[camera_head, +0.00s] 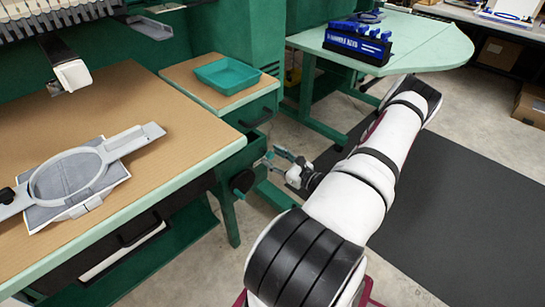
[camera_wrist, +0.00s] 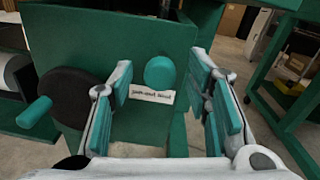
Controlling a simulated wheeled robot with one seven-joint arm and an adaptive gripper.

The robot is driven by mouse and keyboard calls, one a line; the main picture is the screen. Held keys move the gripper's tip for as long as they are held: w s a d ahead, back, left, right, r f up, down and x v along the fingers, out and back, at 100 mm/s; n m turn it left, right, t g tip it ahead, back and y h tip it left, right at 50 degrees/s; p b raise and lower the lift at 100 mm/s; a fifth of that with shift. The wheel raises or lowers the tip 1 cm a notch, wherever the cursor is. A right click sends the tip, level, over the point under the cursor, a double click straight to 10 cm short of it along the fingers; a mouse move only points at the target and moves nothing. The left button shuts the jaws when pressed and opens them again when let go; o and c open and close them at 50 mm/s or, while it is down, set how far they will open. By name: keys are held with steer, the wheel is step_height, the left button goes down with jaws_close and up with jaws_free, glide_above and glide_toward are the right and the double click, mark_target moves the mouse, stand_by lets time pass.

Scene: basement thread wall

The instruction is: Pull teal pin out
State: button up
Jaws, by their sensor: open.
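The teal pin shows in the wrist view as a round teal knob (camera_wrist: 160,72), seen nearly end-on, on a dark green panel (camera_wrist: 85,42). A small white label (camera_wrist: 151,96) with dark lettering sits just below it. My gripper (camera_wrist: 166,80) is open, one teal-padded finger on each side of the knob in this view. I cannot tell whether the pads touch it or how far away it is. In the head view my gripper (camera_head: 284,158) is beside the green machine's side, and the pin cannot be made out clearly there.
A black handwheel (camera_wrist: 70,97) with a teal handle (camera_wrist: 34,112) is left of the gripper. A green table (camera_head: 425,45) stands behind. Dark matting (camera_head: 430,200) covers the floor at right.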

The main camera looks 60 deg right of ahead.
steer(key=s+a, duration=0.2)
steer(key=s, duration=0.9)
steer(key=shift+s, duration=0.1)
